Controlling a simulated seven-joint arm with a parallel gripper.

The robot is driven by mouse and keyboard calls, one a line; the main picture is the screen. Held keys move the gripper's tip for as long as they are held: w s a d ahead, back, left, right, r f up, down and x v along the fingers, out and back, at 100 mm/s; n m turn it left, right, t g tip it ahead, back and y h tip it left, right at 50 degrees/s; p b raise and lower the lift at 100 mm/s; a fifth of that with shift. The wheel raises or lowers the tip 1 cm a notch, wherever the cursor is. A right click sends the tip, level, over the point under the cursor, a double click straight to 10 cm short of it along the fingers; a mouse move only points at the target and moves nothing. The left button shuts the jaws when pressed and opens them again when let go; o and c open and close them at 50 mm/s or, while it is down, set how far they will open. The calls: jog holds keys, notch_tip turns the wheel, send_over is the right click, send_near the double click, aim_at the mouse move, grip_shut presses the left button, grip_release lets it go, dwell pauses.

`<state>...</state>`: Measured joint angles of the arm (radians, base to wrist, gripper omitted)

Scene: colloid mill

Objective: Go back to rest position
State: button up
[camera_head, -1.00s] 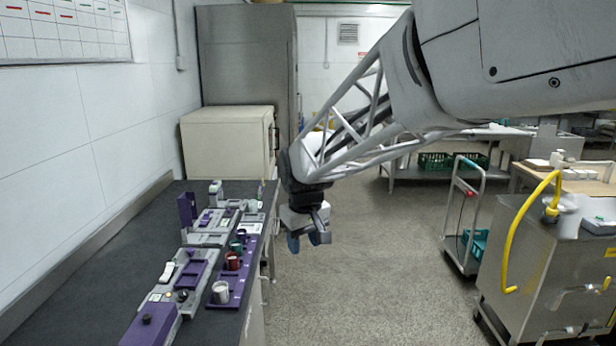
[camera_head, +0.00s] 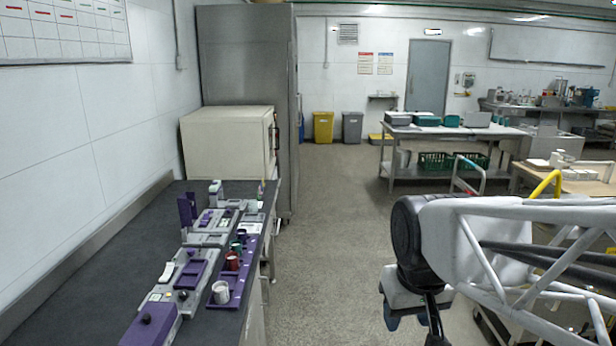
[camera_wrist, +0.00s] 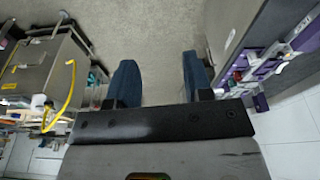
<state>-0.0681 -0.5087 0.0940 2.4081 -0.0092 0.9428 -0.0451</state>
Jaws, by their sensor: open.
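My gripper (camera_wrist: 160,80) shows in the wrist view with its two blue fingers apart and only bare floor between them. In the head view my gripper (camera_head: 408,318) hangs at the lower right, over the floor and well to the right of the dark bench (camera_head: 90,270). Its fingertips are partly hidden there by the wrist. The purple and grey mill equipment (camera_head: 190,270) stands on the bench, apart from the gripper. A white cup (camera_head: 221,292) and a red cup (camera_head: 232,261) stand on the purple tray (camera_head: 238,295).
A beige box (camera_head: 228,140) stands at the far end of the bench. Open floor (camera_head: 335,230) lies between bench and gripper. At the right stand a steel cabinet with a yellow hose (camera_wrist: 70,85) and a table (camera_head: 590,185).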

jog(key=s+d+f+m, duration=0.1)
jog(key=s+d+f, duration=0.1)
jog(key=s, duration=0.5)
jog(key=shift+s+d+f+m, duration=0.2)
jog(key=shift+d+m, duration=0.1)
jog(key=shift+d, duration=0.1)
